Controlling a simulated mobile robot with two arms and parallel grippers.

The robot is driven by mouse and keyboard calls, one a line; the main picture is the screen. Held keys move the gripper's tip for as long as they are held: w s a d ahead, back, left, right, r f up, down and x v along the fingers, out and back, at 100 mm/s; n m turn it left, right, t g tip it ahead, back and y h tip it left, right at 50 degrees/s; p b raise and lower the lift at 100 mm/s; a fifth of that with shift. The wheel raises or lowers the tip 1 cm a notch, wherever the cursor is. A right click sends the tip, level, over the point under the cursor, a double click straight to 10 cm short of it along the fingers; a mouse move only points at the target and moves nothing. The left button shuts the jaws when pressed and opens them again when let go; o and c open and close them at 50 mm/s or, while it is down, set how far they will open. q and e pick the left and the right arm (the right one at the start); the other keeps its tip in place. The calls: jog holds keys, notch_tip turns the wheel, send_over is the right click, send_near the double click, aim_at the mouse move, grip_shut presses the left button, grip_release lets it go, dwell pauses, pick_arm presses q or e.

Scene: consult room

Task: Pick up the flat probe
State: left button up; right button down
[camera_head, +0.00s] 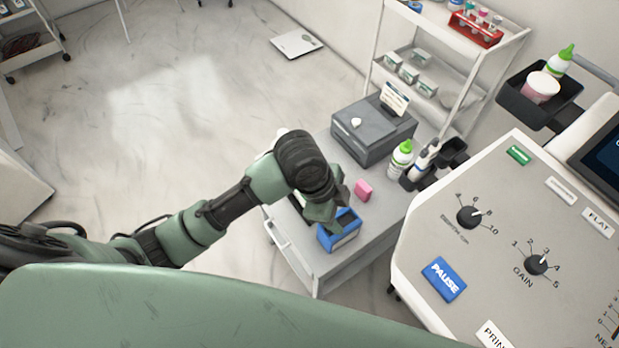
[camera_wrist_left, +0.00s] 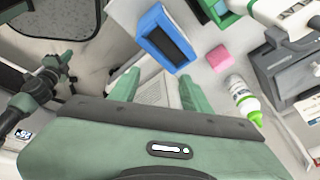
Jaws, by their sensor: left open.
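My left gripper (camera_head: 325,214) hangs over the cart top beside an open blue box (camera_head: 350,238). In the left wrist view its fingers (camera_wrist_left: 158,92) are apart, with a pale ribbed surface visible between them; nothing is clearly held. A white handheld probe (camera_head: 428,154) stands in a dark holder (camera_head: 412,178) at the console's edge. I cannot tell whether it is the flat probe. White shapes (camera_wrist_left: 285,12) at the top right of the left wrist view are cut off and unclear. My arm hides part of the cart. My right gripper is out of view.
A pink block (camera_head: 364,190), a green-capped bottle (camera_head: 401,158) and a grey box-shaped device (camera_head: 372,135) stand on the cart top (camera_head: 385,200). The console (camera_head: 500,260), with a FLAT label, is close on the right. A shelf rack (camera_head: 450,65) stands behind.

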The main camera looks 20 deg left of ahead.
pick_arm(q)
jog(key=w+a+r+m+y, duration=0.1)
jog(key=w+a+r+m, duration=0.1)
jog(key=w+a, duration=0.1)
jog(key=w+a+r+m+g+y, duration=0.1)
jog(key=w+a+r+m, duration=0.1)
jog(key=w+a+m, duration=0.1)
jog(key=w+a+r+m+y, duration=0.1)
jog(key=w+a+r+m, duration=0.1)
jog(key=w, duration=0.3)
jog(key=shift+w+a+r+m+g+y, duration=0.1)
jog(key=shift+a+r+m+g+y, duration=0.1)
jog(key=shift+a, duration=0.25)
jog(key=shift+a+r+m+g+y, duration=0.1)
jog(key=shift+a+m, duration=0.1)
jog(key=shift+a, duration=0.2)
jog(key=f, duration=0.7)
jog(key=shift+s+a+f+p, duration=0.2)
jog(key=shift+s+f+p, duration=0.05)
jog(key=shift+f+p, duration=0.15)
jog(key=shift+c, duration=0.3)
jog(key=shift+r, duration=0.1)
grip_shut()
